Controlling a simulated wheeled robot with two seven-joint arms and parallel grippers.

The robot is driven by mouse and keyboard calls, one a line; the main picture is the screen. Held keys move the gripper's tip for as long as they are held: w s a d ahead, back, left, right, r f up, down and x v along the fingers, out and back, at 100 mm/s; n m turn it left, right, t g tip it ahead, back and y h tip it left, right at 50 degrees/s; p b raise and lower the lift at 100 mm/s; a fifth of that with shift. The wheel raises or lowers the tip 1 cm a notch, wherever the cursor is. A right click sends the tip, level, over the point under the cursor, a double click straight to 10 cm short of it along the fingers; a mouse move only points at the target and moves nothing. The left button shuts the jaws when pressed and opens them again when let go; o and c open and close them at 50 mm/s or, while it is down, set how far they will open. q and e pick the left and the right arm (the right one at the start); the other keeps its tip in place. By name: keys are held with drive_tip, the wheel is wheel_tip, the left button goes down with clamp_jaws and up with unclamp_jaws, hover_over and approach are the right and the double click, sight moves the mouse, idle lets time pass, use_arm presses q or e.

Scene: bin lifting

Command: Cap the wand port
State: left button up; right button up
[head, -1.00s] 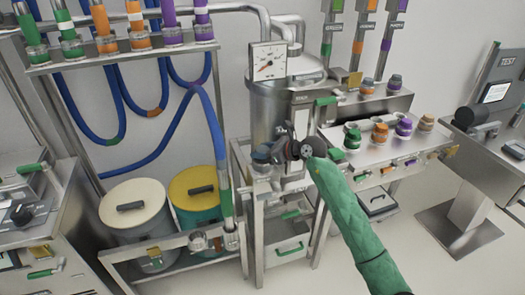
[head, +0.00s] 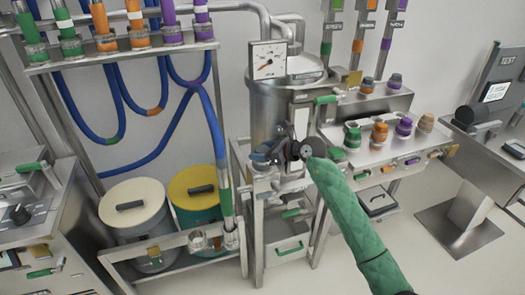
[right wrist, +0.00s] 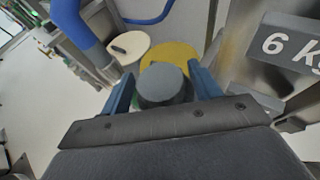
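My right gripper (head: 263,154) is at the narrow steel stand in front of the tank in the head view, its green-sleeved arm coming from the lower right. In the right wrist view its two blue fingers (right wrist: 163,92) stand on either side of a grey round cap (right wrist: 163,84) and appear closed on its sides. A steel fitting (head: 263,169), which looks like the wand port, is just below the gripper in the head view. I cannot tell whether the cap touches it. My left gripper is not in view.
A steel tank (head: 270,112) with a gauge (head: 268,60) stands behind. A panel (head: 375,157) with green, orange, purple and tan caps is to the right. A white-lidded bin (head: 133,203) and a yellow-lidded bin (head: 198,187) stand left, below blue hoses (head: 150,150).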

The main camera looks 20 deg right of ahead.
drive_tip(key=shift+o, duration=0.6)
drive_tip(key=b+v, duration=0.3)
drive_tip(key=v, duration=0.4)
drive_tip(key=shift+s+d+r, duration=0.2)
drive_tip(key=shift+s, duration=0.05)
